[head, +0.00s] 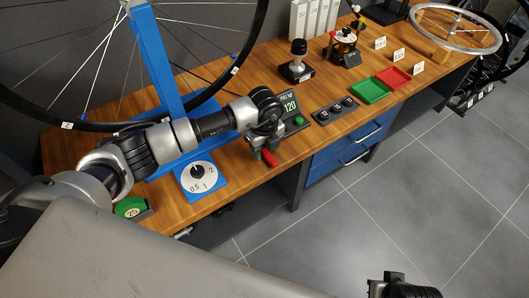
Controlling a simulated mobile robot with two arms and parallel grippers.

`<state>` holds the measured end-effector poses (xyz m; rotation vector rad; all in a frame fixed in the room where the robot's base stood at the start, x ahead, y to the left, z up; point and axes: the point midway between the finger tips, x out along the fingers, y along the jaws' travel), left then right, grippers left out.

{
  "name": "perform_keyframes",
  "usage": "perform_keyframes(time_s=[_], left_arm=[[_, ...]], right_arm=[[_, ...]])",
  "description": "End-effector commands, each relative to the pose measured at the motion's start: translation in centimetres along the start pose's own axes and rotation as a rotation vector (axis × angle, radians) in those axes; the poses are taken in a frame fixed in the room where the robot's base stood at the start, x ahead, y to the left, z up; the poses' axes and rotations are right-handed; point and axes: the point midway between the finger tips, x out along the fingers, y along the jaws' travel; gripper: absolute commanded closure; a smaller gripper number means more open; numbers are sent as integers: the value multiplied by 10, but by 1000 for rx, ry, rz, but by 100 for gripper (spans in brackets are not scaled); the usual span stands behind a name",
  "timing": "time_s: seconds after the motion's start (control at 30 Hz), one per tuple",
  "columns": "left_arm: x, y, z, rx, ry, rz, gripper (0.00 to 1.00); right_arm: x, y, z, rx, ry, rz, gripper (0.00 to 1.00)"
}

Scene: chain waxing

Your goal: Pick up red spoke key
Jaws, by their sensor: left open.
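The red spoke key (269,158) is a small red piece at the front edge of the wooden bench, just below my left gripper. My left gripper (260,148) is open and over the bench's front edge, with its fingers close to the red piece. Part of the key is hidden by the gripper, and I cannot tell whether it lies between the fingers or touches them. A dark part that looks like my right gripper (398,287) shows at the bottom right edge, away from the bench; its fingers cannot be made out.
A blue stand (158,60) holds a spoked wheel at the left. A dial (201,175) and a green-topped block (131,206) are near the front edge. A display reading 120 (290,106) is behind the gripper. Green (370,91) and red (394,78) trays sit farther right.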

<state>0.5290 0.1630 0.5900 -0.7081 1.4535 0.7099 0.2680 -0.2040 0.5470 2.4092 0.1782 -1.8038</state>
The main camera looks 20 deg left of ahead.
Motion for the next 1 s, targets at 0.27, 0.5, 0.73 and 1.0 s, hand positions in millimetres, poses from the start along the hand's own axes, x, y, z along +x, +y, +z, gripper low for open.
perform_keyframes(time_s=[0.27,0.5,0.73,1.0], left_arm=[[4,0,0,0,0,-1,51],[4,0,0,0,0,-1,85],[4,0,0,0,0,-2,100],[-3,-1,0,0,-1,-3,100]], right_arm=[[-4,0,0,0,1,1,100],[-4,0,0,1,1,1,100],[-4,0,0,1,0,1,100],[-4,0,-1,1,3,1,100]])
